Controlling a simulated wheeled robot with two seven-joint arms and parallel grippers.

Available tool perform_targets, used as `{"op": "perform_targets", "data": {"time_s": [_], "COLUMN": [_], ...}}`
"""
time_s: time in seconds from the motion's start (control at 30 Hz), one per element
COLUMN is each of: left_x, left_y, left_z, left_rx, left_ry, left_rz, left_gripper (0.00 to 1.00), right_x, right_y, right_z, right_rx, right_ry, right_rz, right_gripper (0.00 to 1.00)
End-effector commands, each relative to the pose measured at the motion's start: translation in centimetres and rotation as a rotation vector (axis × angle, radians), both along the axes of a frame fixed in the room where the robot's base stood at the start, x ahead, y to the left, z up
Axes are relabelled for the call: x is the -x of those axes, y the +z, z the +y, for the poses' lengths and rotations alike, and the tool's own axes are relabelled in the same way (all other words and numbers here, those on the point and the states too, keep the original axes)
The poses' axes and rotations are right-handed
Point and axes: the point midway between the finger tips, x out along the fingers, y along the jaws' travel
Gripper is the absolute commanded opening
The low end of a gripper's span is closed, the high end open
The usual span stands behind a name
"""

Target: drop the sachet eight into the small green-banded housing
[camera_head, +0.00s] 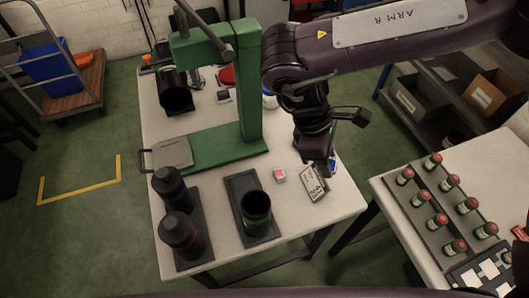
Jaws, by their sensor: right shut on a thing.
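My right gripper (319,169) comes in from the top right and points down over the right part of the white table. It is shut on a flat white sachet with dark print (313,188). The number on it is too small to read, and the fingertips partly hide its top. The green-banded housing (256,226) is a dark open-topped cylinder, upright on a dark tray (238,184), below and left of the gripper. The gripper and sachet are beside the housing, not over its mouth. My left gripper is not in view.
Two dark cylinders, one blue-banded (168,186) and one red-banded (180,235), stand left of the housing. A small pink block (279,175) lies between housing and sachet. A green press (249,90) stands behind. Several red-capped jars (437,222) fill a rack at right.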

Motion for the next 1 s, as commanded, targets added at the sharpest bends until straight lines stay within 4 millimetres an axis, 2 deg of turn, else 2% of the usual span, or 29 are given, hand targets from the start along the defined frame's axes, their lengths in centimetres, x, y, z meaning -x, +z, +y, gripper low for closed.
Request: {"op": "perform_targets", "data": {"time_s": [0.03, 0.2, 0.4, 0.6, 1.0], "left_x": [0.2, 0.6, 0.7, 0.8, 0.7], "left_y": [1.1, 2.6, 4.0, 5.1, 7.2], "left_z": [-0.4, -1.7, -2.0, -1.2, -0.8], "left_rx": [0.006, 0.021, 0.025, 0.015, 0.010], "left_ry": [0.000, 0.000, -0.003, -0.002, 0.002], "left_rz": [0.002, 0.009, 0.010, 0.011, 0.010], "left_gripper": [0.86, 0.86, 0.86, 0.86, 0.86], "right_x": [0.6, 1.8, 2.8, 3.3, 3.9], "right_y": [0.4, 0.4, 0.6, 1.1, 2.6], "right_z": [0.8, 3.1, 5.3, 6.9, 9.5], "right_rx": [0.002, -0.002, -0.010, -0.013, -0.007], "right_ry": [0.187, 0.813, 1.419, 1.888, 2.650], "right_rz": [0.006, 0.009, 0.010, 0.008, 0.009], "right_gripper": [0.12, 0.12, 0.12, 0.12, 0.12]}}
